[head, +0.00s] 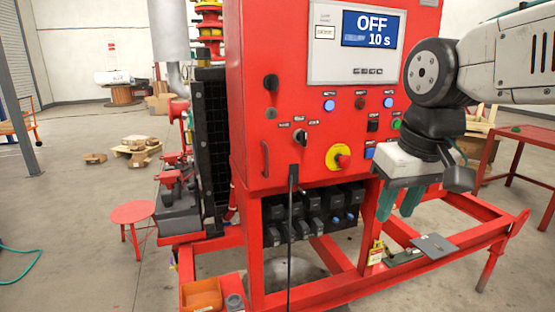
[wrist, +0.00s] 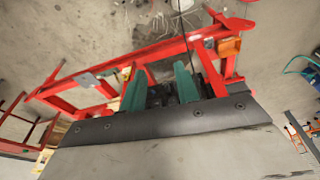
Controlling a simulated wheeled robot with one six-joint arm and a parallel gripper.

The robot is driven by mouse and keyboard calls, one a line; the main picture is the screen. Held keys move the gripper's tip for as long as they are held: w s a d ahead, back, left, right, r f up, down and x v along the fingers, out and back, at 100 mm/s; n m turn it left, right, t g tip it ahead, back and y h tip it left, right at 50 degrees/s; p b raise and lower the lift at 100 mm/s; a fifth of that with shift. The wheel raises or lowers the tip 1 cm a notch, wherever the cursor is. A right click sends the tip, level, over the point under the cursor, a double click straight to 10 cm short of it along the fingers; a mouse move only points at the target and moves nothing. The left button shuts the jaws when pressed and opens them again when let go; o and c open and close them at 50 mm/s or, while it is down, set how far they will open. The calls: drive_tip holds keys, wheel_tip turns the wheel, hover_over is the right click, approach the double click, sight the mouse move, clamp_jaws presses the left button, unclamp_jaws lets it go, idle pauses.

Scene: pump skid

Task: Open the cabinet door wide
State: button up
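The red cabinet (head: 290,100) stands upright in the head view, and its front door looks shut. A dark red bar handle (head: 265,158) sits low on the left of the front. A black rotary knob (head: 300,136) and a yellow-and-red switch (head: 339,157) are to its right. My gripper (head: 400,204) hangs at the lower right of the cabinet front, pointing down, apart from the handle. In the wrist view its two green fingers (wrist: 159,88) are spread with nothing held between them. The handle does not show clearly in the wrist view.
A red frame (head: 340,292) extends below and to the right of the cabinet. Black connectors (head: 310,215) sit under it. A thin black rod (head: 290,235) stands before the front. An orange bin (head: 201,294) is at lower left, and a red stool (head: 132,213) stands further left.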

drive_tip(key=w+a+r+n, duration=0.2)
drive_tip(key=w+a+r, duration=0.2)
drive_tip(key=w+a, duration=0.5)
drive_tip(key=n+t+y, duration=0.1)
drive_tip(key=y, duration=0.1)
approach(267, 173)
drive_tip(key=x, duration=0.4)
drive_tip(key=w+x, duration=0.1)
drive_tip(key=x, duration=0.1)
drive_tip(key=shift+w+a, duration=0.2)
drive_tip(key=shift+a, duration=0.15)
drive_tip(key=shift+w+f, duration=0.15)
drive_tip(key=shift+f, duration=0.2)
clamp_jaws()
